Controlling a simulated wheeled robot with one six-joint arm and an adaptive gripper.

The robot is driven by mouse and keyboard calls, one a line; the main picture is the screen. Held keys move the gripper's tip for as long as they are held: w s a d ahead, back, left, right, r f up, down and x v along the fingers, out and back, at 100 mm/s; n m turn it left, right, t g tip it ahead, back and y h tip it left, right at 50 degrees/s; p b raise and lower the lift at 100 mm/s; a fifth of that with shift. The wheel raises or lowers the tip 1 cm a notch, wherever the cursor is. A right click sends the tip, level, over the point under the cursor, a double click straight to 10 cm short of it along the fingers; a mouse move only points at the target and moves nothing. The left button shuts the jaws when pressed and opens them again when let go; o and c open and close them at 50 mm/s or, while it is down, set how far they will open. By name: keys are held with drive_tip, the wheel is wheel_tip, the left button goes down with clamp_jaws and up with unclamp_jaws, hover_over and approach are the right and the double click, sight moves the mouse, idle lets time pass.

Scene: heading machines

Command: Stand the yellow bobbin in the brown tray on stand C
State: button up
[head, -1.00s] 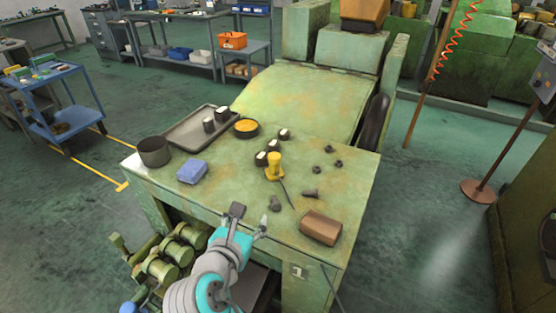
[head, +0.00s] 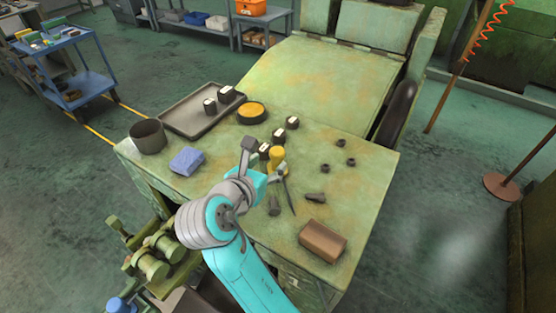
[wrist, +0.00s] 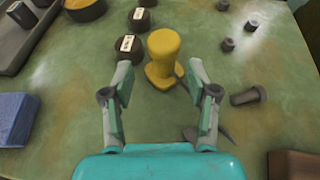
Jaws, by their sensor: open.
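The yellow bobbin (wrist: 163,55) stands upright on the green machine top, just ahead of my gripper in the wrist view. It also shows in the head view (head: 277,158), partly hidden by my gripper. My gripper (wrist: 158,75) is open and empty, with its fingers apart on either side of the line to the bobbin and the bobbin just beyond the fingertips. In the head view my gripper (head: 262,160) is low over the machine top. I see no brown tray and no stand marked C that I can make out.
Dark labelled blocks (wrist: 128,45) stand close left of the bobbin. A grey tray (head: 178,122), a dark pot (head: 148,137), a blue block (head: 187,160) and a yellow-filled dish (head: 251,112) lie left. Bolts, nuts and a brown block (head: 322,241) lie right. A blue cart (head: 75,75) stands far left.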

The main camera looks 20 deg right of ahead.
sight(275, 162)
drive_tip(key=shift+s+f+x, duration=0.1)
drive_tip(key=shift+x, duration=1.35)
drive_tip(key=shift+s+f+x, duration=0.1)
drive_tip(key=shift+x, duration=1.35)
drive_tip(key=shift+d, duration=0.1)
clamp_jaws()
